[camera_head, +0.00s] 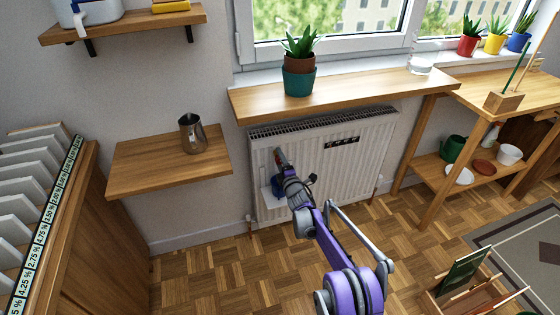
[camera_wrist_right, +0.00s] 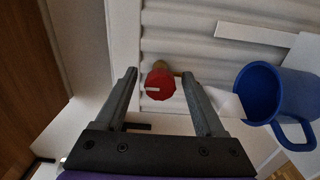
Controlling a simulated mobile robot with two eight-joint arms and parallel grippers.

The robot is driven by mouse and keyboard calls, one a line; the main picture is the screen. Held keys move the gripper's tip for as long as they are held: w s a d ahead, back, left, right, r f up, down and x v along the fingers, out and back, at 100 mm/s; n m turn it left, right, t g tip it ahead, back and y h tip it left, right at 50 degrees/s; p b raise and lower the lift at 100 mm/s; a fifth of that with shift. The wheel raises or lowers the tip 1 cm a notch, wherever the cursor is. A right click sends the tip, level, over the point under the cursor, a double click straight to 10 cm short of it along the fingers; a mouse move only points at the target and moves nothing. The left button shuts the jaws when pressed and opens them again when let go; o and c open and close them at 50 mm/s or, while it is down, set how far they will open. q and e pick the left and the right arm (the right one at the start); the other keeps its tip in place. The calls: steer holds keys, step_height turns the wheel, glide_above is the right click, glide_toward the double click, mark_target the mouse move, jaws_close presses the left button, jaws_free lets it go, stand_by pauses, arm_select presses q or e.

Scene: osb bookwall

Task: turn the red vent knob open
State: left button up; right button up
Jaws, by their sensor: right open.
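The red vent knob (camera_wrist_right: 160,83) is in the right wrist view, on a brass stem in front of the white ribbed radiator (camera_wrist_right: 215,62). A short white mark lies roughly level across the knob's left part. My right gripper (camera_wrist_right: 159,75) is open, one finger on each side of the knob in the picture, with gaps visible. I cannot tell how deep the knob sits between the fingers. In the head view my right arm reaches to the left end of the radiator (camera_head: 355,165), and a small red patch shows at the gripper. My left gripper is not in view.
A blue mug (camera_wrist_right: 287,95) stands close to the right finger in the wrist view. Above the radiator is a wooden sill shelf (camera_head: 365,92) with a potted plant (camera_head: 299,82). A wooden wall shelf (camera_head: 150,168) with a metal jug (camera_head: 193,134) is to the left.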

steer(key=p+v, duration=0.2)
steer(key=v, duration=0.8)
steer(key=shift+s, duration=0.4)
steer(key=shift+d+r, duration=0.15)
